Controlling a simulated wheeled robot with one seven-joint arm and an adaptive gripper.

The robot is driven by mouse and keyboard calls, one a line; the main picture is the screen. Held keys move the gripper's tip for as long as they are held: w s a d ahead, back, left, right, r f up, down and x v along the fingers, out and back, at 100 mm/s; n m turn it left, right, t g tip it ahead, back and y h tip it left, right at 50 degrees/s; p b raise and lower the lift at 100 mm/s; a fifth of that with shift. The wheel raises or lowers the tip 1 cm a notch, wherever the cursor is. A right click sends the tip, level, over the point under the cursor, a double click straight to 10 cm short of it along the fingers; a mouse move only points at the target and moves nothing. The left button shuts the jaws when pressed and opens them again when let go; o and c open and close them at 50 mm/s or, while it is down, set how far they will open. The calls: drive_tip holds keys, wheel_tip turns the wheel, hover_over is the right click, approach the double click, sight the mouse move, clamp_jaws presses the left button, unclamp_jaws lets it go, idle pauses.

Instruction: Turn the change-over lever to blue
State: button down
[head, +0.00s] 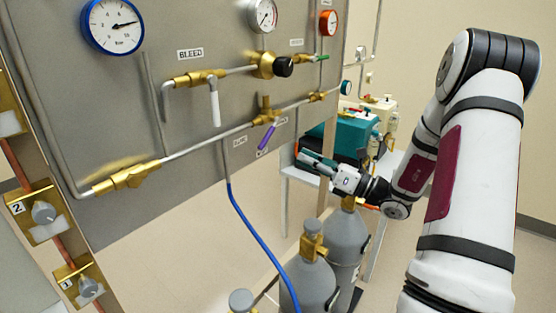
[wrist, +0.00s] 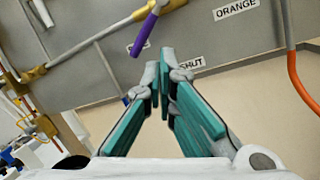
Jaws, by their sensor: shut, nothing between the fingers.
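The change-over lever, which I take to be the purple handle (head: 266,137), hangs from a brass valve on the grey panel in the head view. It slants down and to the left there. The purple handle also shows at the top of the wrist view (wrist: 147,32), over a small label that I cannot read. My gripper (head: 306,158) is shut and empty, to the right of and below the lever in the head view. In the wrist view its fingertips (wrist: 160,65) meet just below the handle and look apart from it, in front of a SHUT label (wrist: 190,63).
An ORANGE label (wrist: 236,9) and an orange hose (wrist: 297,70) are at the right in the wrist view. A blue hose (head: 236,210) hangs below the panel (head: 110,190). Grey cylinders (head: 310,280) stand beneath. A white-handled BLEED valve (head: 214,105) and gauges are above.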

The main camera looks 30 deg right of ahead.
sight(269, 133)
wheel_tip(269, 133, down, 6)
drive_tip(key=w+d+n+y+b, duration=0.25)
drive_tip(key=n+b, duration=0.45)
drive_tip(key=n, duration=0.7)
drive_tip(key=w+a+r, duration=0.5)
drive_tip(key=a+r, duration=0.1)
drive_tip(key=a, duration=0.1)
drive_tip(key=shift+w+a+r, duration=0.15)
drive_tip(key=shift+a, duration=0.2)
drive_tip(key=shift+a+m, duration=0.15)
drive_tip(key=shift+m, duration=0.15)
